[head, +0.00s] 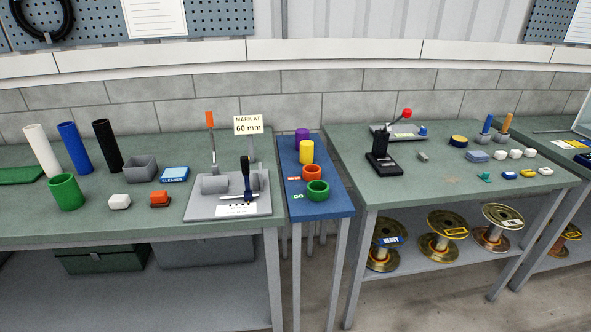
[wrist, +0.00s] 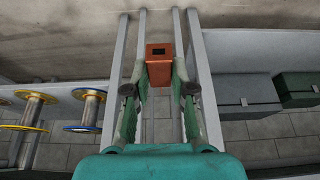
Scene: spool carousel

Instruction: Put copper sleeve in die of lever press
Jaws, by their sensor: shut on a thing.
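My gripper (wrist: 160,68) shows in the wrist view, its green fingers closed on the sides of a copper-orange, box-shaped sleeve (wrist: 159,76). A dark square opening shows in the sleeve's upper face. The sleeve is held in the air, apart from any surface. In the head view, a device with a red-knobbed lever (head: 406,114) stands at the back of the right green bench and looks like the lever press. Its die cannot be made out clearly. My gripper and the sleeve are not in the head view.
A black upright device (head: 383,158) stands in front of the red-knobbed one. The left bench (head: 150,231) holds tubes, small blocks and a grey fixture (head: 228,209) with an orange-handled lever. A narrow blue table (head: 318,207) with coloured rings stands between. Wire spools (head: 445,235) sit below.

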